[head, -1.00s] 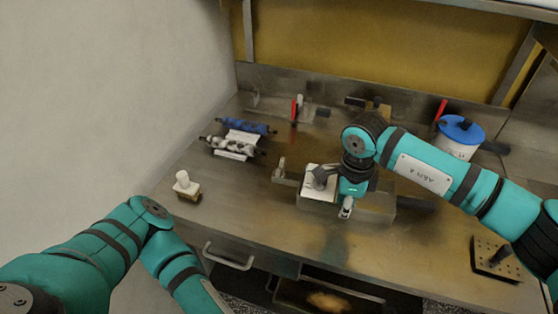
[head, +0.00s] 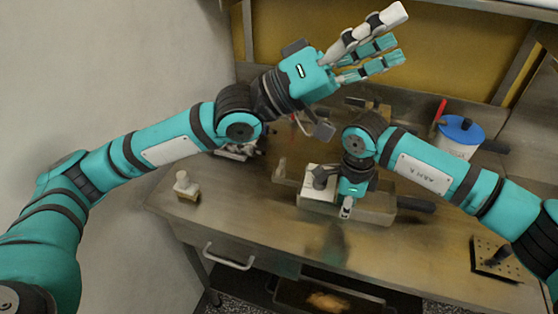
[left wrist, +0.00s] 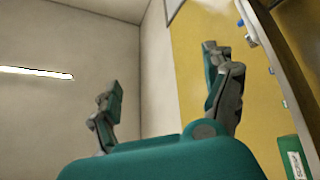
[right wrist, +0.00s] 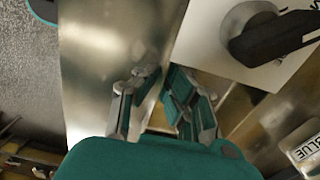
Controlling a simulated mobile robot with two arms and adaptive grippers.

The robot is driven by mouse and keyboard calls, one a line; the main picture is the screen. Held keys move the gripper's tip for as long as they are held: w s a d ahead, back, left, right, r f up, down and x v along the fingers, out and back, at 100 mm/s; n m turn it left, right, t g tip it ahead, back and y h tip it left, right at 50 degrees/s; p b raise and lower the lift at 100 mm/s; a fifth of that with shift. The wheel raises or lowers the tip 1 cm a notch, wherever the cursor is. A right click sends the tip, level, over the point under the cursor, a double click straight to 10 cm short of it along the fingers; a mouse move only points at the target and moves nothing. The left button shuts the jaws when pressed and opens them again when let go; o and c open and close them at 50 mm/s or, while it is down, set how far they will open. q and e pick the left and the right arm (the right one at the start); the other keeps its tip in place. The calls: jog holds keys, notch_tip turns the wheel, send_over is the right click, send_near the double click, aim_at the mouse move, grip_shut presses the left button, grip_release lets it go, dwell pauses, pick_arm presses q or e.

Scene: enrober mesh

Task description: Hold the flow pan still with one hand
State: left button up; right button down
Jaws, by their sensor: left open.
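The flow pan (head: 375,215) is a shallow metal pan on the steel bench, with a dark handle (head: 416,204) pointing right. My right gripper (head: 346,209) points down at its near wall. In the right wrist view its fingers (right wrist: 163,82) sit close together, one on each side of the thin wall, and look shut on it. My left gripper (head: 392,43) is raised above the bench, pointing up and right, well clear of the pan. In the left wrist view its fingers (left wrist: 165,95) are wide apart with nothing between them.
A white block with a dark knob (head: 318,183) stands at the pan's left end. A blue-lidded white tub (head: 458,135) is at the back right, a perforated block (head: 496,258) at the right front. A small white-topped piece (head: 186,186) stands at the left. My left forearm partly hides the rollers.

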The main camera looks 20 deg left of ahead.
aim_at(280, 164)
pick_arm(q)
jog(key=w+a+f+n+t+y, duration=0.1)
jog(key=w+a+f+y, duration=0.2)
jog(key=w+f+y, duration=0.45)
jog(key=w+a+f+t+y, duration=0.1)
jog(key=w+a+f+y, duration=0.35)
jog(key=w+f, duration=0.6)
jog(key=a+f+g+y, duration=0.6)
jog(key=a+f+y, duration=0.2)
jog(key=a+f, duration=0.6)
jog(key=s+a+f+g, duration=0.1)
jog(key=a, duration=0.1)
jog(key=s+a+f+g+y, duration=0.1)
jog(key=s+a, duration=0.1)
jog(key=s+a+f+g, duration=0.1)
jog(key=a+g, duration=0.1)
jog(key=a, duration=0.1)
jog(key=shift+s+f+y, duration=0.2)
jog(key=shift+f+y, duration=0.15)
jog(key=shift+y, duration=0.05)
jog(key=s+d+r+m+h, duration=0.45)
jog(key=d+r+m, duration=0.25)
jog(key=r+m, duration=0.65)
jog(key=shift+y, duration=0.25)
jog(key=x, duration=0.8)
jog(key=s+x, duration=0.1)
jog(key=x, duration=0.4)
